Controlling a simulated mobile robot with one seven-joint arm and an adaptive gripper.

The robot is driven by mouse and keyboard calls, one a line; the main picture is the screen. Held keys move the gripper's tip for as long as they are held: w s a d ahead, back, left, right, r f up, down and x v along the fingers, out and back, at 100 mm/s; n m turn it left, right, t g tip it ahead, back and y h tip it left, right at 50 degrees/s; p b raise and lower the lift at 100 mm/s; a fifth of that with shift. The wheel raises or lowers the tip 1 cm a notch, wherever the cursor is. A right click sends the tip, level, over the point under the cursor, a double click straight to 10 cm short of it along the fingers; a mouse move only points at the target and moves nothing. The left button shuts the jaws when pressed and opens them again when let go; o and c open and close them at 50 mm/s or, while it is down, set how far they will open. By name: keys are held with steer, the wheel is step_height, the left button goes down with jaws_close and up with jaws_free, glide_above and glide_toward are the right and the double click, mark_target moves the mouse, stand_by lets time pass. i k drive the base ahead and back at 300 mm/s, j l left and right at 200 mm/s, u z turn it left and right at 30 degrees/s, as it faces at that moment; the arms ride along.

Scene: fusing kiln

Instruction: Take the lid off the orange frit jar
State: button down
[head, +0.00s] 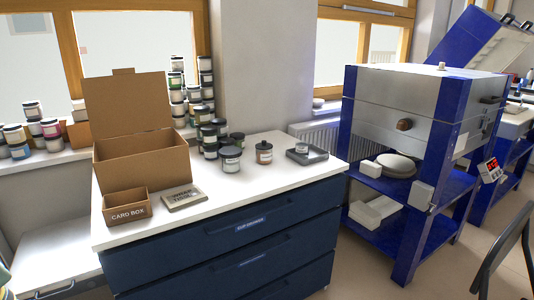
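A small jar with a brown-orange body, a white label and a dark lid with a knob (264,152) stands upright on the white counter top (285,178), right of the middle. It looks like the orange frit jar, and its lid appears to be on. A larger grey jar with a dark lid (231,160) stands just left of it. A shallow grey tray (318,156) with a small pale item in it lies to its right. My gripper is not in view.
Several dark-lidded jars (209,142) stand behind. An open cardboard box (145,165), a small card box (127,208) and a flat sign (184,198) occupy the counter's left. Its front middle is clear. A blue-framed kiln (420,95) stands right.

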mark_target(264, 145)
steer(key=i+l+u, duration=0.1)
steer(key=u, duration=0.75)
steer(key=i+l+u, duration=0.25)
steer(key=l+u, duration=0.25)
steer(key=l, duration=0.15)
steer(key=l+u, duration=0.25)
steer(key=l, duration=0.15)
steer(key=i+l, duration=0.1)
steer(key=l, duration=0.7)
steer(key=i+l+u, duration=0.1)
steer(key=l, duration=0.3)
steer(key=i+l, duration=0.7)
steer(key=i, duration=0.15)
